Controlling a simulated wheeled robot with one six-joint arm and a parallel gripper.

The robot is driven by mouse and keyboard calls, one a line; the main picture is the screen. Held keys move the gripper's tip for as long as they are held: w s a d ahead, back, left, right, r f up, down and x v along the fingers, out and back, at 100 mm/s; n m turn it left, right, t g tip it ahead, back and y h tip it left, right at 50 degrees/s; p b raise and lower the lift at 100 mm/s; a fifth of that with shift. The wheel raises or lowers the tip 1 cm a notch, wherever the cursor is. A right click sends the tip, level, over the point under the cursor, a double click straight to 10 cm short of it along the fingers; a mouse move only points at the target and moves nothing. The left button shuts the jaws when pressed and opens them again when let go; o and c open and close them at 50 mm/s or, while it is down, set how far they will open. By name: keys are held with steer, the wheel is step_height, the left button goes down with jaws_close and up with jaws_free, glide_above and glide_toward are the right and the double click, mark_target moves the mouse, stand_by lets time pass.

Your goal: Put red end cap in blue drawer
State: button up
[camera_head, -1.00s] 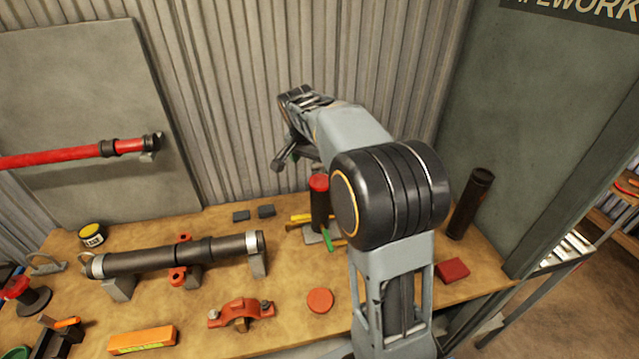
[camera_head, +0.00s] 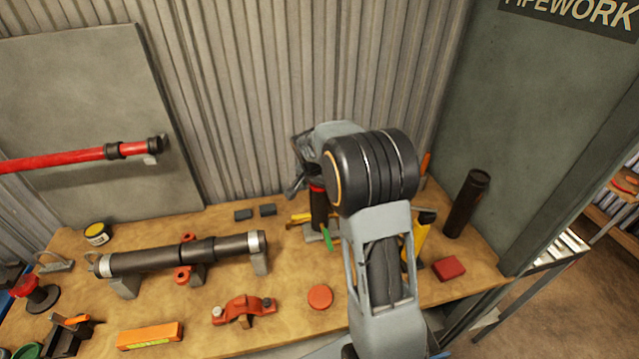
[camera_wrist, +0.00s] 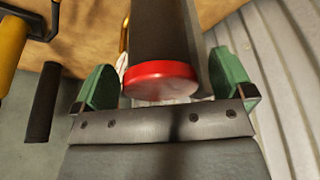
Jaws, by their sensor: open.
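A red end cap (camera_wrist: 160,78) sits on the end of a dark upright pipe (camera_wrist: 165,30) in the wrist view. In the head view the cap (camera_head: 317,187) shows as a red rim, partly hidden by my arm. My gripper (camera_wrist: 162,82) is open, its green-padded fingers on either side of the cap with gaps between. In the head view my gripper (camera_head: 303,175) is beside the pipe top, mostly hidden behind the wrist. A flat red disc (camera_head: 320,297) lies on the bench front. I cannot make out the blue drawer.
A black pipe on stands (camera_head: 180,256) lies across the bench (camera_head: 215,320). A red clamp (camera_head: 243,309), an orange box (camera_head: 150,335) and a red block (camera_head: 449,268) are at the front. A dark cylinder (camera_head: 466,203) stands at right. Corrugated wall (camera_head: 250,100) rises behind.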

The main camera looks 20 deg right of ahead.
steer(key=c, duration=1.1)
steer(key=shift+c, duration=0.4)
steer(key=shift+r, duration=0.1)
